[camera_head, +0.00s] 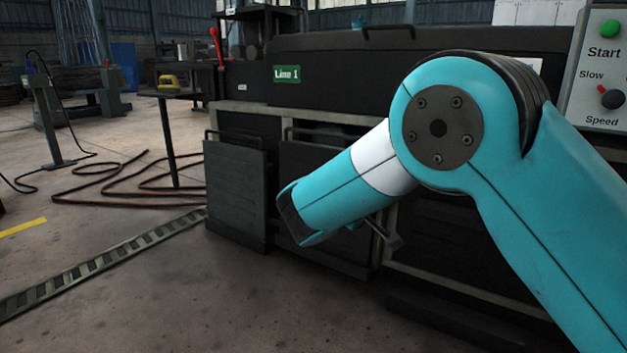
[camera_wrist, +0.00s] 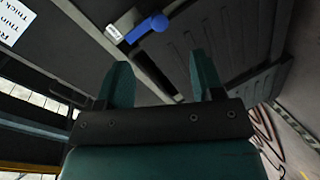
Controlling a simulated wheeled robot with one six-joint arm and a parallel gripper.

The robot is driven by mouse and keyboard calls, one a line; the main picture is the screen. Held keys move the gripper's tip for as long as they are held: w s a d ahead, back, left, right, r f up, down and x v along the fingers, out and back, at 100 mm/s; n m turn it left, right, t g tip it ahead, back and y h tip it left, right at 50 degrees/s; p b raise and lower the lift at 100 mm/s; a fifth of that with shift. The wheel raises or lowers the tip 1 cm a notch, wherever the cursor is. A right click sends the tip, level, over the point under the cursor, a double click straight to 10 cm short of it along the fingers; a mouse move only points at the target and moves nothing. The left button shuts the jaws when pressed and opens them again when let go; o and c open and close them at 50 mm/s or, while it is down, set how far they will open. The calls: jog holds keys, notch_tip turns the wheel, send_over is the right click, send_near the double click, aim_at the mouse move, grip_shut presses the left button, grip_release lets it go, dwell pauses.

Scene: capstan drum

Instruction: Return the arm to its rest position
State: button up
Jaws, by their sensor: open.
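My arm fills the right half of the head view, bent at a joint, with its forearm reaching down and left in front of the dark machine (camera_head: 330,70). My gripper (camera_wrist: 158,60) shows in the wrist view with its two green fingers apart and nothing between them. In the head view only a small dark part of what may be the gripper shows below the forearm; the rest is hidden.
The machine carries a green "Line 1" sign (camera_head: 287,74). A control panel (camera_head: 600,70) stands at the right. A small table (camera_head: 170,92) holds a yellow object. Cables (camera_head: 115,175) lie on the open floor at left. A blue handle (camera_wrist: 147,28) lies beyond my fingers.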

jog(key=s+d+r+m+g+y+p, duration=0.25)
jog(key=s+r+g+y+p, duration=0.3)
jog(key=s+r+p, duration=0.5)
jog(key=s+a+r+n+g+y+p, duration=0.15)
jog(key=s+r+p, duration=0.3)
jog(key=s, duration=0.45)
jog(key=s+r+g+y+p, duration=0.3)
jog(key=s+r, duration=0.3)
jog(key=s, duration=0.4)
jog(key=s+a+r+n+g+y+p, duration=0.1)
jog(key=s+r+g+y+p, duration=0.15)
jog(key=s+r, duration=0.5)
notch_tip(320, 180, up, 35)
jog(key=s+p, duration=0.2)
jog(key=p, duration=3.6)
jog(key=shift+r+t, duration=0.2)
jog(key=shift+t, duration=0.15)
jog(key=shift+a, duration=0.1)
